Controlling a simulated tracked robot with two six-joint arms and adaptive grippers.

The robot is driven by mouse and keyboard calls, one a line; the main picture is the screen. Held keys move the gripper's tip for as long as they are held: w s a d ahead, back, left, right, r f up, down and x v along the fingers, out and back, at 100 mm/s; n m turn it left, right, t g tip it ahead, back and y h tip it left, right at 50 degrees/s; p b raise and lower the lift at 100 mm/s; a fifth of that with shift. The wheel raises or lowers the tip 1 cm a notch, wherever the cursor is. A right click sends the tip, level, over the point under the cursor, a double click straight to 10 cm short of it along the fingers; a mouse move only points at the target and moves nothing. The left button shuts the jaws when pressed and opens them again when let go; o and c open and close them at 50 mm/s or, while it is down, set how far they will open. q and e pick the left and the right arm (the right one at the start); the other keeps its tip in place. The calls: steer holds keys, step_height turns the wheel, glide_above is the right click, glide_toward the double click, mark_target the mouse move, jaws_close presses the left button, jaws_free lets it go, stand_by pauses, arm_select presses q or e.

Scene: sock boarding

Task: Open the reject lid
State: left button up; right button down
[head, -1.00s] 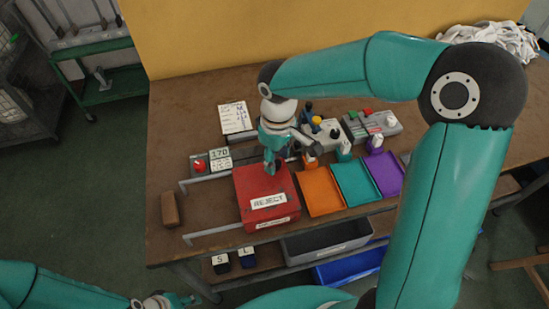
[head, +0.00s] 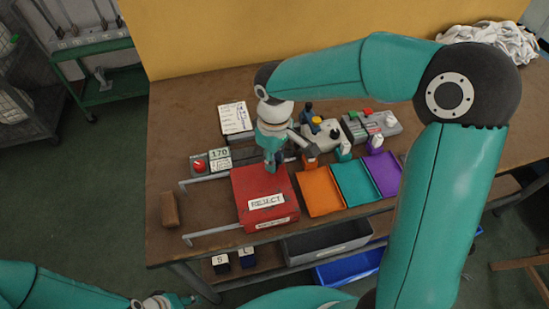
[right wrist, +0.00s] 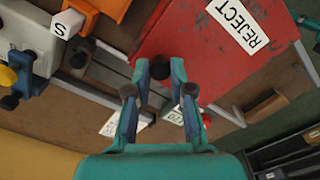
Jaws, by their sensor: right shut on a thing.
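The red reject box has a flat red lid (head: 262,188) with a white REJECT label, on the table left of the colored trays. The lid lies flat over the box, as far as I can see. My right gripper (head: 271,168) reaches down to the lid's back part. In the right wrist view its fingers (right wrist: 160,72) are close together at the edge of the red lid (right wrist: 215,50), with a small dark part between the tips; what they grip is mostly hidden. My left gripper (head: 168,301) is low at the bottom left, far from the lid, its jaws unclear.
Orange (head: 320,191), teal (head: 357,182) and purple (head: 384,172) trays stand right of the box. A control box with a red knob (head: 199,165) and a clipboard (head: 236,119) lie behind. Grey rails (head: 212,235) flank the left side, near a brown block (head: 169,209).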

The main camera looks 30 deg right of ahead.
steer(key=w+a, duration=0.3)
steer(key=a, duration=0.8)
steer(key=shift+w+a+p, duration=0.15)
steer(key=shift+a+p, duration=0.15)
steer(key=shift+a, duration=0.1)
steer(key=c, duration=1)
jaws_free()
step_height(320, 180, up, 12)
steer(key=shift+f, duration=0.1)
